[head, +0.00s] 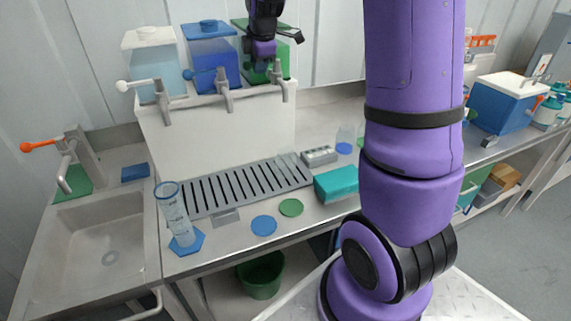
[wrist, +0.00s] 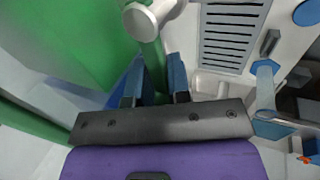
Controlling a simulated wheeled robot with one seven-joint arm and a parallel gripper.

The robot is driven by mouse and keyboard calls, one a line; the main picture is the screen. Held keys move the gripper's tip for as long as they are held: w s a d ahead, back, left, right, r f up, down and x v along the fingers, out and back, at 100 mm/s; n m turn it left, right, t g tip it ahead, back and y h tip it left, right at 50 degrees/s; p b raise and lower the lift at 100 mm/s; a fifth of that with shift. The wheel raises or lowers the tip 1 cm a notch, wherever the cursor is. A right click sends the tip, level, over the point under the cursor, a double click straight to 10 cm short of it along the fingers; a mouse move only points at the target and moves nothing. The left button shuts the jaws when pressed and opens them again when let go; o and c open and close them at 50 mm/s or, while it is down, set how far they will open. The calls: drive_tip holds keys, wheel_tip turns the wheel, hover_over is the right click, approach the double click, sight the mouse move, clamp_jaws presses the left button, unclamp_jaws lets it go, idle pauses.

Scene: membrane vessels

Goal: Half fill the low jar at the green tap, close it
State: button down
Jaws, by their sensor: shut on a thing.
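In the head view the green tap (head: 282,88) is the rightmost of three on the white dispenser, below the green tank (head: 283,62). My gripper (head: 262,66) is in front of that tank, just above the tap. In the wrist view my gripper (wrist: 154,94) is shut on the green tap handle (wrist: 152,62), beside the tap's grey round end (wrist: 139,19). Whether water runs is not visible. A faint clear vessel (head: 290,163) seems to stand on the drip grate below the green tap; I cannot tell whether it is the low jar, or its level.
A blue disc (head: 264,225) and a green disc (head: 291,207) lie on the counter. A tall measuring cylinder (head: 174,214) stands at the left by the sink (head: 100,240). A teal box (head: 336,184) is right of the grate (head: 240,188). A clear jar (head: 346,136) stands further back.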

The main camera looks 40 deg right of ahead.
drive_tip(key=shift+s+d+n+y, duration=0.1)
drive_tip(key=shift+s+n+y, duration=0.5)
drive_tip(key=shift+n, duration=0.9)
drive_tip(key=shift+s+d+n+y, duration=0.1)
drive_tip(key=shift+s+n+y, duration=0.55)
drive_tip(key=shift+n, duration=0.85)
drive_tip(key=shift+s+d+n+y, duration=0.1)
drive_tip(key=shift+s+n+y, duration=0.5)
drive_tip(key=shift+n, duration=0.9)
drive_tip(key=shift+s, duration=0.1)
idle(3.4)
